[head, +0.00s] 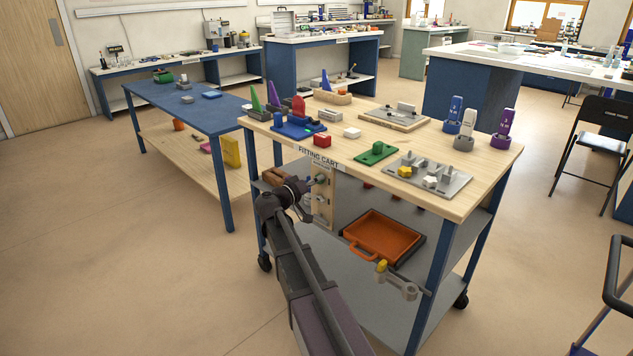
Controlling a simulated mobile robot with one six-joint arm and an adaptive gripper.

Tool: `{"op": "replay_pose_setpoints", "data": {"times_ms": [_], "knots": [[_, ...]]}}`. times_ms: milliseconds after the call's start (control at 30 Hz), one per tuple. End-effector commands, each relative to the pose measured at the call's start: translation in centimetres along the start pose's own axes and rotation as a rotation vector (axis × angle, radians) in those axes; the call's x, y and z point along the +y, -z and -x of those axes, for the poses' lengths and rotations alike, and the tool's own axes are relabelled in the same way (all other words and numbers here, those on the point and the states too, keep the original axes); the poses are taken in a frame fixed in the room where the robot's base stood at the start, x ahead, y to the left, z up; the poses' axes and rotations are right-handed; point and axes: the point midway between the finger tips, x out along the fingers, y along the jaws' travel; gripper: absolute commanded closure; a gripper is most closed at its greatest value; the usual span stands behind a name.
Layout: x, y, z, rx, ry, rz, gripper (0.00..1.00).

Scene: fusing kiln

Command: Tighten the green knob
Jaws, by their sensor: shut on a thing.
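A green knob (322,179) shows small at the top of a light wooden panel (324,212) hung at the front of the fitting cart, under its top. My gripper (311,183) reaches up to it from the lower left and is shut on the knob. The fingers and wrist hide part of the knob and the panel's left side. Greyish fittings show lower on the panel, partly behind my arm. How far the knob is turned cannot be told at this size.
The cart's wooden top (450,200) overhangs just above my gripper. An orange tray (384,236) lies on the shelf to the right. A grey clamp with a yellow end (398,281) sticks out at the cart's front right. The floor to the left is clear.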

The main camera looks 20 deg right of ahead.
Motion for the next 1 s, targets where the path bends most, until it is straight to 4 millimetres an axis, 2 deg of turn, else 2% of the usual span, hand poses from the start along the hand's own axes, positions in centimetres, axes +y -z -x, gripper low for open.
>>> {"op": "replay_pose_setpoints", "data": {"times_ms": [200, 400, 900, 933, 1000], "knots": [[-0.16, 0.15, 0.18, 0.004, 0.005, -0.149, 1.00], [-0.16, 0.16, 0.19, 0.004, 0.006, -0.226, 1.00], [-0.16, 0.14, 0.21, 0.003, 0.006, -0.255, 1.00], [-0.16, 0.13, 0.21, 0.003, 0.006, -0.255, 0.55], [-0.15, 0.13, 0.20, 0.003, 0.006, -0.254, 0.34]]}}
